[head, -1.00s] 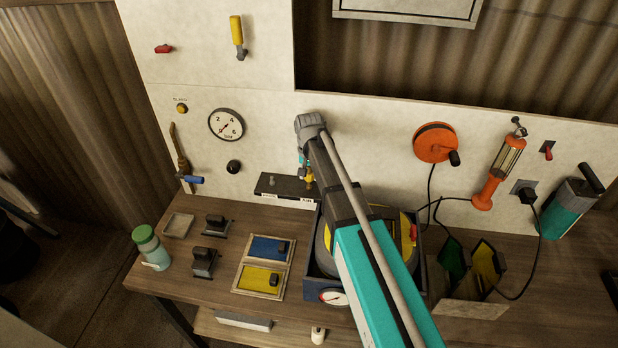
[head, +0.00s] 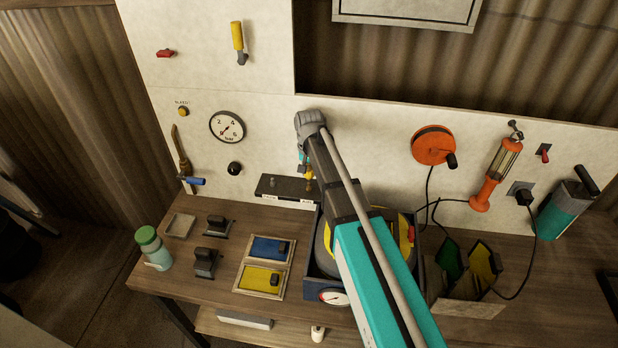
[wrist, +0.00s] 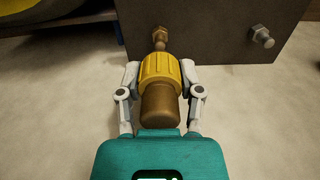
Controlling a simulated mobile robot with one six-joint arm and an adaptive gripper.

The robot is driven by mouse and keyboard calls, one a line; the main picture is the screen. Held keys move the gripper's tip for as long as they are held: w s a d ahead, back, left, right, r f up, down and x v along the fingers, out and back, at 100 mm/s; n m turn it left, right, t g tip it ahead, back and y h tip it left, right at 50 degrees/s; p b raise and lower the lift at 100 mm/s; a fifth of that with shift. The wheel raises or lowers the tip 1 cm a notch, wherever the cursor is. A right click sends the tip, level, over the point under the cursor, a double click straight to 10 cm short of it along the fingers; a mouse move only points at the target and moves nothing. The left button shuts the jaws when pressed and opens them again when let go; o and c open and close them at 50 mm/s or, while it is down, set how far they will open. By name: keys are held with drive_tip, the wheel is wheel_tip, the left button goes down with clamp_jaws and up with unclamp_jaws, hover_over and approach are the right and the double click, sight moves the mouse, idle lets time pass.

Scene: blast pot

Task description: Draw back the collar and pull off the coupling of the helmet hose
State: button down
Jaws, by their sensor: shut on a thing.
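The coupling's yellow ribbed collar (wrist: 160,70) sits around a brass body (wrist: 158,106) in the wrist view. My gripper (wrist: 160,75) is shut on the collar, one finger on each side. A brass nipple (wrist: 160,38) stands beyond the collar on the dark block (wrist: 225,30); whether the coupling is still seated on it I cannot tell. In the head view the yellow collar (head: 309,173) shows small above the dark block (head: 272,187), partly hidden by my arm.
A bare bolt (wrist: 262,37) stands on the block beside the coupling. A blue crate (head: 312,283) with a gauge (head: 333,298) lies under my arm. Yellow and blue lidded trays (head: 262,279) are to its left. An orange reel (head: 433,145) and lamp (head: 497,175) hang right.

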sight(309, 164)
drive_tip(key=shift+r+p, duration=1.4)
drive_tip(key=shift+r, duration=0.15)
